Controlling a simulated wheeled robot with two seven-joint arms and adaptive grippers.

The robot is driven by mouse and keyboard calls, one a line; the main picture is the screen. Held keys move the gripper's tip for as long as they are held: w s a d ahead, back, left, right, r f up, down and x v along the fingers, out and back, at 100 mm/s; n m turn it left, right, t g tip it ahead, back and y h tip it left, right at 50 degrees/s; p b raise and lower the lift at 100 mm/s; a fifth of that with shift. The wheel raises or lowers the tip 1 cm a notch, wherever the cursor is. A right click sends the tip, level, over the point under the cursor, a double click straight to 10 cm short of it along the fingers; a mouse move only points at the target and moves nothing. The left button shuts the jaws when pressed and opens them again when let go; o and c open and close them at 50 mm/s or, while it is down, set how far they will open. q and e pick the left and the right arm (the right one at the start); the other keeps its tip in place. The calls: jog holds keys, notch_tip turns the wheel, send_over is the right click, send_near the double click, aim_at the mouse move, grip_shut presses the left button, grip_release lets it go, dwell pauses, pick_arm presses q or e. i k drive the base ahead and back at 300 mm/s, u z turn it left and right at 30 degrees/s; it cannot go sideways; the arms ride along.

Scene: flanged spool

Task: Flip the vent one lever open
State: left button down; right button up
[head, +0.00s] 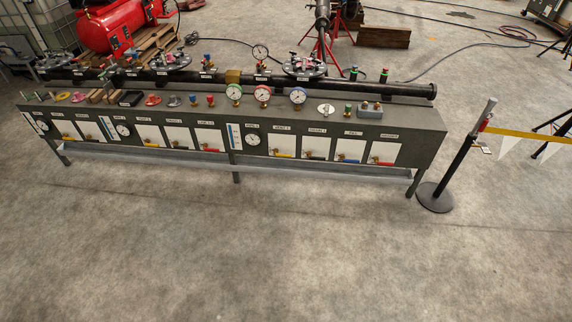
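A long dark grey bench (300,112) stands across the upper part of the head view. Its front carries a row of white panels with small levers and label plates. Among them are a yellow lever (283,155), a black lever (316,157), a blue lever (349,160) and a red lever (382,162) at the right. More panels with levers run to the left end. The labels are too small to read surely, so I cannot tell which lever is vent one or how it is set. Neither of my grippers is in view.
Gauges (263,94) and small fittings stand on the bench top, with a black pipe (390,89) behind. A barrier post (460,160) with yellow tape stands just right of the bench. A red compressor (108,25) is behind left. The concrete floor (230,250) in front is clear.

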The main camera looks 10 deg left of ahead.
aim_at(275, 151)
jog(key=u, duration=0.7)
jog(key=i, duration=1.3)
jog(key=z, duration=0.55)
jog(key=i, duration=0.6)
jog(key=z, duration=0.65)
